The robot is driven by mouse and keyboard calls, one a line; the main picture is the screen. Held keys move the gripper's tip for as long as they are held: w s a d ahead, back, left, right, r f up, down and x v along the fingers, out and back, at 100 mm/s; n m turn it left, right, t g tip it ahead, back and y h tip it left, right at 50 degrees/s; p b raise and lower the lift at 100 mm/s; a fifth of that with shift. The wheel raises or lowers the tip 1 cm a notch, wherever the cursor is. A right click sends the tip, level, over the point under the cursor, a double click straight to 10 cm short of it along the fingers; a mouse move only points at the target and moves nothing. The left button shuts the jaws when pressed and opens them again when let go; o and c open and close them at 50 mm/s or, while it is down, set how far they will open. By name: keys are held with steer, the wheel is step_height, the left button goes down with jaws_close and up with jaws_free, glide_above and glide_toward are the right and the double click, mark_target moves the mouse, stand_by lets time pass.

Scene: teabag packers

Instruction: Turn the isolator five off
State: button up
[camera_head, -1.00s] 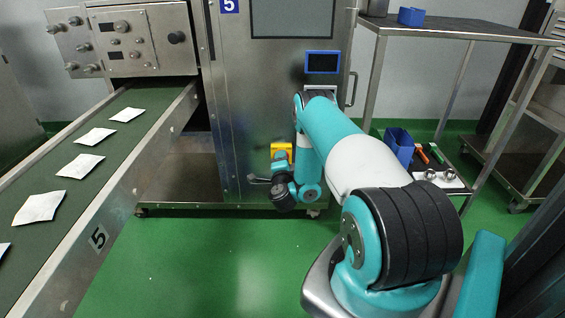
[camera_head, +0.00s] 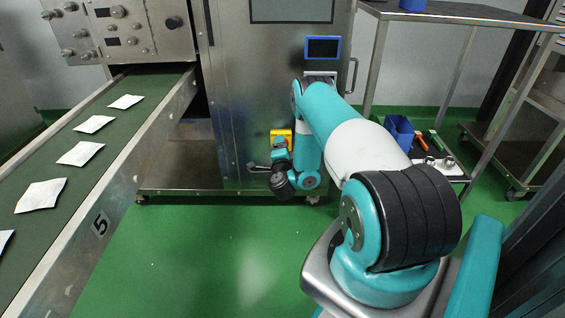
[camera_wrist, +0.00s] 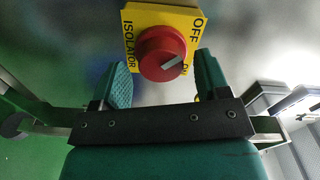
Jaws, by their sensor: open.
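The isolator has a red round knob (camera_wrist: 160,55) on a yellow plate (camera_wrist: 148,15) marked OFF and ISOLATOR. In the wrist view, OFF is at the plate's upper right and ON, at the right, is partly hidden by a finger. The knob's pale pointer mark points right and slightly up, near ON. My gripper (camera_wrist: 162,64) is open, with one finger left and one right of the knob's lower part. I cannot tell whether they touch it. In the head view the yellow plate (camera_head: 281,134) is small on the steel cabinet, with my wrist in front of its lower part.
The steel cabinet (camera_head: 240,90) carries a small blue-framed screen (camera_head: 323,48). A conveyor (camera_head: 60,190) labelled 5 with white packets lies left. The green floor is clear between.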

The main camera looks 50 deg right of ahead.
steer(key=p+v, duration=1.7)
steer(key=p, duration=0.6)
steer(key=shift+p, duration=0.35)
steer(key=shift+s, duration=0.15)
